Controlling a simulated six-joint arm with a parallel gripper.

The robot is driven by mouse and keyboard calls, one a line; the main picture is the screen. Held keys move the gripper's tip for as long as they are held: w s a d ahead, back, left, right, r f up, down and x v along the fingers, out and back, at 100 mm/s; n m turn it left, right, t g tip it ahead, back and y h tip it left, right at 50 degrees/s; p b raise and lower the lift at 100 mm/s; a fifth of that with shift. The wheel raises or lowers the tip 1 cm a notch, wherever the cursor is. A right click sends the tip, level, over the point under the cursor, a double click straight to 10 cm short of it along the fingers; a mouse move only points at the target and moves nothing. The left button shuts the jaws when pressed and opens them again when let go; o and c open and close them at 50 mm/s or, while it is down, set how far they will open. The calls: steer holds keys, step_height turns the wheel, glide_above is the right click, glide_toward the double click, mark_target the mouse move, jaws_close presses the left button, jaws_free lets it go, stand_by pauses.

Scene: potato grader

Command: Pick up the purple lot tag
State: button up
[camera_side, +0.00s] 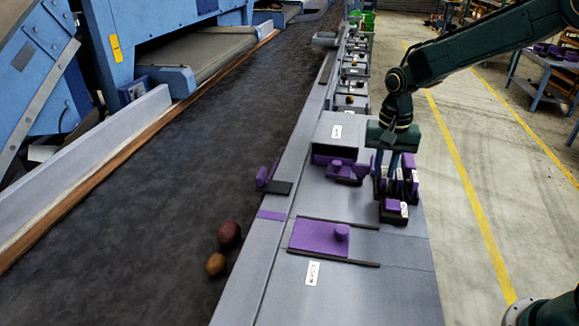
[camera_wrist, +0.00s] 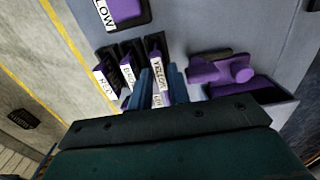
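One tag (camera_wrist: 158,82) has a label that seems to read YELLOW. My gripper (camera_side: 386,176) points down at the rack, with its two blue fingers (camera_wrist: 161,88) on either side of that tag. Whether the fingers press on it I cannot tell. Two more labelled tags stand to its left in the wrist view. Another purple tag (camera_wrist: 122,10) lies in a separate black holder, its label ending in LOW. The lower ends of the tags are partly hidden by my gripper.
A purple knobbed slide plate (camera_side: 318,239) lies on the grey bench (camera_side: 360,290). A purple knobbed part (camera_wrist: 220,70) sits close to the right of the rack in the wrist view. A dark conveyor (camera_side: 150,220) carries two potatoes (camera_side: 229,234).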

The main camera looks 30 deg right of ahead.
steer(key=shift+f, duration=1)
steer(key=shift+c, duration=0.5)
jaws_close()
